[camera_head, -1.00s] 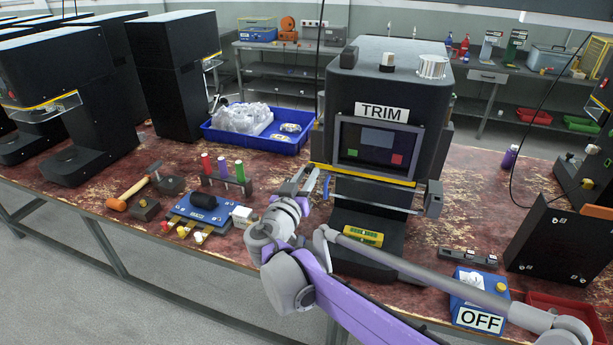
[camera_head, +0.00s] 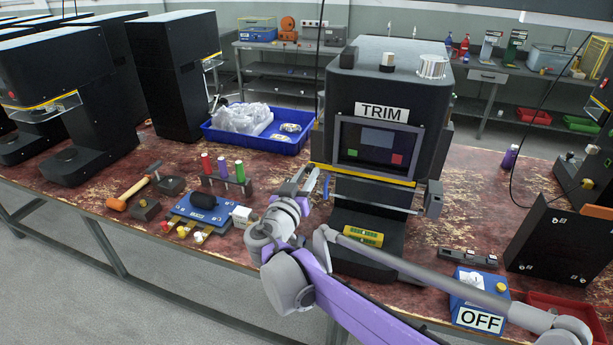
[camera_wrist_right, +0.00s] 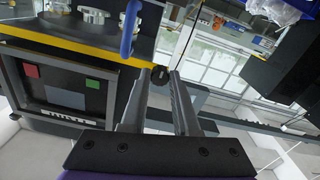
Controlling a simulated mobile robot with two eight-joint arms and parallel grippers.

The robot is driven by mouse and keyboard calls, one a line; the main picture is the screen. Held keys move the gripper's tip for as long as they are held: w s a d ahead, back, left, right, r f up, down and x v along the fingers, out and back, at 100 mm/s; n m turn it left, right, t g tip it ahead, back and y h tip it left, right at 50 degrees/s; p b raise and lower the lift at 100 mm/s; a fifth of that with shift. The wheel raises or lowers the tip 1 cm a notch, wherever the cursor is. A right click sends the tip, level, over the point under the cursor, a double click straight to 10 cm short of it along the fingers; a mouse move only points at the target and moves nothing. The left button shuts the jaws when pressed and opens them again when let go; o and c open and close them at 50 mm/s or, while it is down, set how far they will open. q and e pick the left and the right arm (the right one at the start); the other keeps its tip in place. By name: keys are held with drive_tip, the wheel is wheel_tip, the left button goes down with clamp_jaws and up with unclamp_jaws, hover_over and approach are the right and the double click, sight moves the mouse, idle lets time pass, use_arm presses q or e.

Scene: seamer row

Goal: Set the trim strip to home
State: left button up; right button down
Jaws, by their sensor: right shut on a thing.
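The dark TRIM machine (camera_head: 397,85) stands upright on the bench, with a screen under its TRIM label (camera_head: 382,112). No part is clearly marked as the trim strip. My right gripper (camera_head: 306,172) is at the machine's left side, beside the screen's lower edge. In the wrist view its fingers (camera_wrist_right: 162,76) are shut on a small dark knob (camera_wrist_right: 160,74) beside the screen (camera_wrist_right: 70,88), which shows upside down. A blue handle (camera_wrist_right: 130,28) is close to the fingertips; it also shows in the head view (camera_head: 326,187). My left gripper is not in view.
A blue bin (camera_head: 258,142) with bags is behind and left of the gripper. A yellow cylinder (camera_head: 359,237) lies at the machine's base. A blue OFF box (camera_head: 480,300) is at right.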

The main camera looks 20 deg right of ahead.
sight(325, 168)
drive_tip(key=shift+s+d+r+p, duration=0.1)
drive_tip(key=shift+s+d+p, duration=0.25)
drive_tip(key=shift+d, duration=0.3)
drive_tip(key=shift+s+d+p, duration=0.15)
drive_tip(key=shift+s+d, duration=0.3)
drive_tip(key=shift+d, duration=0.15)
drive_tip(key=c, duration=0.7)
unclamp_jaws()
drive_tip(key=shift+s+d, duration=0.15)
drive_tip(key=shift+o, duration=0.2)
